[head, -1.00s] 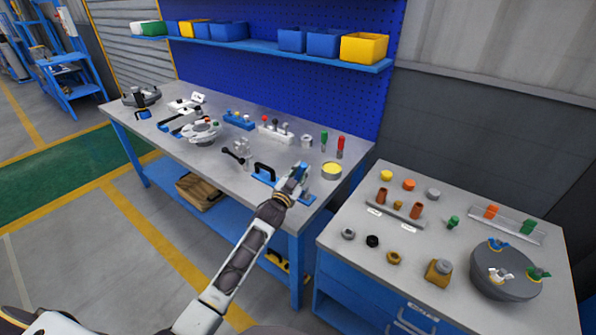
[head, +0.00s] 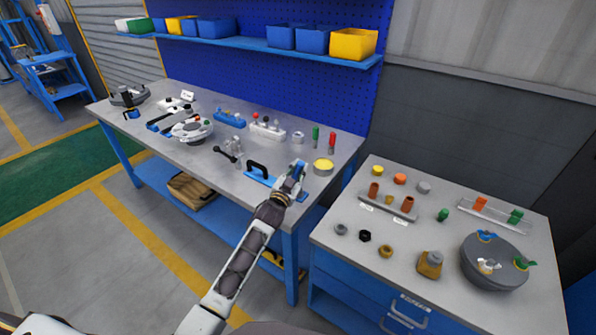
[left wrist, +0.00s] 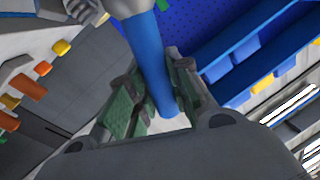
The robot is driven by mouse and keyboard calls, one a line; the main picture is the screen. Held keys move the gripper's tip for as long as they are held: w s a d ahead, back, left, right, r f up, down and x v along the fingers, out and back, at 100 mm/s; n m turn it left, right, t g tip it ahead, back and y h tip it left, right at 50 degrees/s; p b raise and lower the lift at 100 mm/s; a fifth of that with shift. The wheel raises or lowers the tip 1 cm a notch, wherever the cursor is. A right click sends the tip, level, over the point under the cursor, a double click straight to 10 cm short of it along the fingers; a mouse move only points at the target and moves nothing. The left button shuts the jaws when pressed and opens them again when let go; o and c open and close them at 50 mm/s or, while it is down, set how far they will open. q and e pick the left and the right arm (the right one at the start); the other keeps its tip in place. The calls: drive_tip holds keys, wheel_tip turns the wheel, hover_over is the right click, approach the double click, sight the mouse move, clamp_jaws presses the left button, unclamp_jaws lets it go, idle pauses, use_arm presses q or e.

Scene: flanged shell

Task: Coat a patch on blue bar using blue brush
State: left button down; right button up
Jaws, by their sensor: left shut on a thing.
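My left gripper (head: 296,176) is over the right end of the blue bar (head: 259,180), near the workbench's front right corner. The bar lies flat and has a black arched handle (head: 257,168). In the left wrist view the left gripper (left wrist: 155,105) is shut on a blue round handle (left wrist: 148,60), which looks like the blue brush. Its bristles cannot be made out. The gripper hides part of the bar, so I cannot tell whether the brush touches it. A round tin with a yellow top (head: 323,166) stands just right of the gripper. My right gripper is not in view.
Green (head: 315,136) and red (head: 332,142) upright tools stand behind the tin. A black-knobbed lever (head: 226,153) and a round white fixture (head: 190,131) are to the left. A second table (head: 350,207) at right holds caps, plugs and a dark dome (head: 495,268).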

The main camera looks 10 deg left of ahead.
use_arm(q)
drive_tip(key=shift+r+p, duration=2.25)
drive_tip(key=shift+r, duration=0.6)
drive_tip(key=shift+r+p, duration=1.35)
drive_tip(key=shift+r, duration=0.2)
